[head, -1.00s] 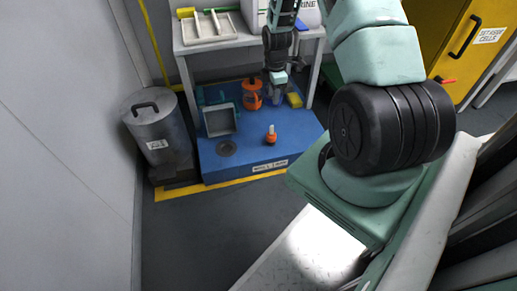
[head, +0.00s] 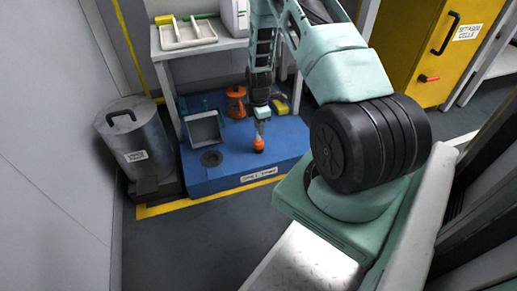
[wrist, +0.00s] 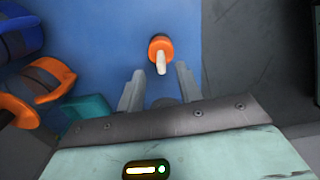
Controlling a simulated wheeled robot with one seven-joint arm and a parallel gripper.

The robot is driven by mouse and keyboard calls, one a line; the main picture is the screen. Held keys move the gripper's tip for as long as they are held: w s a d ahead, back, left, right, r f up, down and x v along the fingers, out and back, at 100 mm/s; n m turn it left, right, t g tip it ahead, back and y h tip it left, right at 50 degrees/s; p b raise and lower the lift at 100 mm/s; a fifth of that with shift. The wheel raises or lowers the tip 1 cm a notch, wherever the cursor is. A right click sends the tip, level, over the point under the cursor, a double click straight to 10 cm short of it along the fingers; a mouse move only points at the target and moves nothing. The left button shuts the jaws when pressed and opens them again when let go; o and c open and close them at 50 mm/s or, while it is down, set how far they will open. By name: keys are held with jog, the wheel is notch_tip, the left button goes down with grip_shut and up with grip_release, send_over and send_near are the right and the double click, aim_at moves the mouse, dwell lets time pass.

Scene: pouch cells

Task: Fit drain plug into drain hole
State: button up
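The drain plug (head: 259,145) is orange with a dark base and stands upright on the blue platform. In the wrist view the plug (wrist: 158,44) shows its orange top and a pale stem, just beyond my fingertips. My gripper (head: 261,130) is right above the plug in the head view, pointing down. The drain hole (head: 212,158) is a dark round opening in the platform, left of the plug.
The blue platform (head: 235,180) also carries a grey open box (head: 204,130), an orange canister (head: 236,103) and a yellow block (head: 281,107). A grey lidded bin (head: 137,140) stands at its left. A bench with a tray (head: 187,35) is behind. The platform around the hole is clear.

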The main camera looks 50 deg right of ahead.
aim_at(259, 141)
notch_tip(259, 141, down, 5)
jog(key=b, duration=0.3)
jog(key=shift+a, duration=0.1)
jog(key=shift+r, duration=0.1)
grip_shut()
jog(key=shift+r, duration=0.1)
